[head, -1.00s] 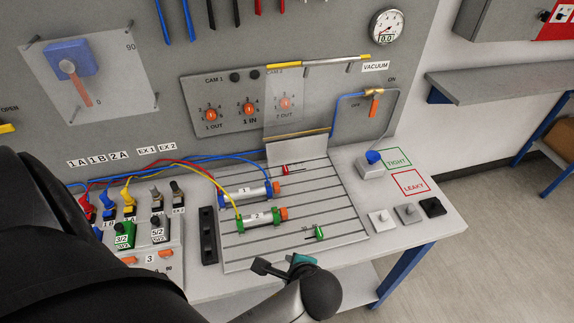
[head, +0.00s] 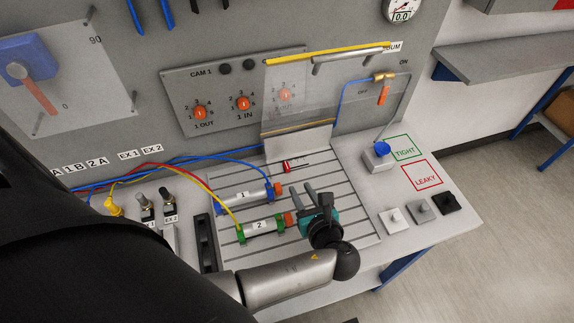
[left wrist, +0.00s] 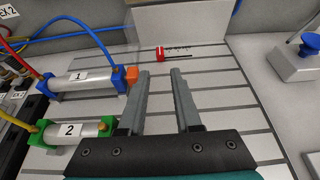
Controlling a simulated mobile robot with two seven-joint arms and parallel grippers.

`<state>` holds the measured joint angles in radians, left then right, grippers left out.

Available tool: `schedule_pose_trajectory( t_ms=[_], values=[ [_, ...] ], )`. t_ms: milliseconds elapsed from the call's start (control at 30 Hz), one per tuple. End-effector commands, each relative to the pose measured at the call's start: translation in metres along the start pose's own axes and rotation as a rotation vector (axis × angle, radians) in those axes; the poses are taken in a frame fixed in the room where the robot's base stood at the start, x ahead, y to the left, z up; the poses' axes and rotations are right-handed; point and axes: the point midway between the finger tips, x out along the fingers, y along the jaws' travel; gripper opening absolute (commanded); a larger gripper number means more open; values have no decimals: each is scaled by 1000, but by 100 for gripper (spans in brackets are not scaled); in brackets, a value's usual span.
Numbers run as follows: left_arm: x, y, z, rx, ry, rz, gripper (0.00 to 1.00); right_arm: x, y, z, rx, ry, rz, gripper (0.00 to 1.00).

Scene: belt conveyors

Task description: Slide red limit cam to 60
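The red limit cam (head: 287,166) is a small red block on a short slotted scale, at the back of the grooved plate (head: 345,215). In the left wrist view the red cam (left wrist: 160,54) lies just beyond the fingertips, with the scale running to its right; its numbers are too small to read. My left gripper (head: 302,188) is over the plate, in front of the red cam and right of the cylinders. In the left wrist view the left gripper (left wrist: 160,72) is open, with nothing between its fingers. My right gripper is not in view.
Cylinder 1 (head: 243,195) and cylinder 2 (head: 262,226) lie left of the gripper, with hoses attached. An upright plate (head: 297,143) stands right behind the red cam. A blue-knobbed box (head: 379,157) stands to the right. The plate between gripper and cam looks clear.

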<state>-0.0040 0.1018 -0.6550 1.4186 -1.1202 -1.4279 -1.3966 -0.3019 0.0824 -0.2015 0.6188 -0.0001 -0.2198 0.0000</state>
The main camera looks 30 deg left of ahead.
Motion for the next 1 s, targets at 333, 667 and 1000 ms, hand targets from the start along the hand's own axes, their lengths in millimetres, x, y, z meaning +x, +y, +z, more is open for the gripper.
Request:
schedule_pose_trajectory(
  t_ms=[333,667,1000],
  values=[
    [78,1,-1,-1,-2,3,32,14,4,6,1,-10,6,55],
    [118,1,-1,-2,1,2,32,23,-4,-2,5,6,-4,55],
    [121,0,0,-3,2,1,32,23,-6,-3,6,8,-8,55]
  ],
)
